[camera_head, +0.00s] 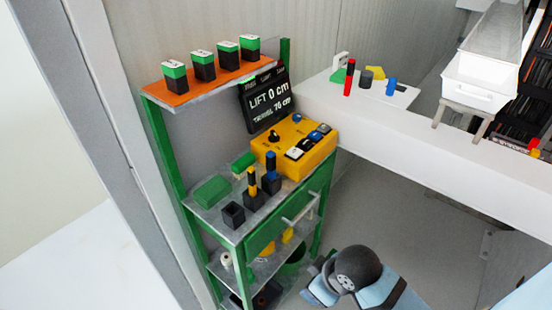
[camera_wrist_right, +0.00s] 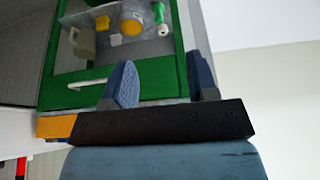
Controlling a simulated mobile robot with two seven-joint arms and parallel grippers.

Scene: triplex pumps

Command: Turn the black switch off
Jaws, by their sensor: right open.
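A yellow control box (camera_head: 323,152) sits on the upper-middle shelf of a green-framed rack in the head view. A black switch (camera_head: 273,136) stands up from the left part of its top; its on or off position is too small to tell. White and blue switches sit at the box's right side. My right gripper (camera_head: 314,281) is low in front of the rack, below the box and apart from it. In the right wrist view its two blue fingers (camera_wrist_right: 160,82) are spread with nothing between them. A yellow edge (camera_wrist_right: 56,127), likely the box, shows there at left. My left gripper is out of view.
The metal shelf (camera_head: 203,209) also holds green blocks (camera_head: 212,192), black holders and upright yellow and blue pieces. A drawer handle (camera_head: 301,209) sticks out below the box. A white counter (camera_head: 430,135) runs to the right. A lift display (camera_head: 266,98) stands behind the box.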

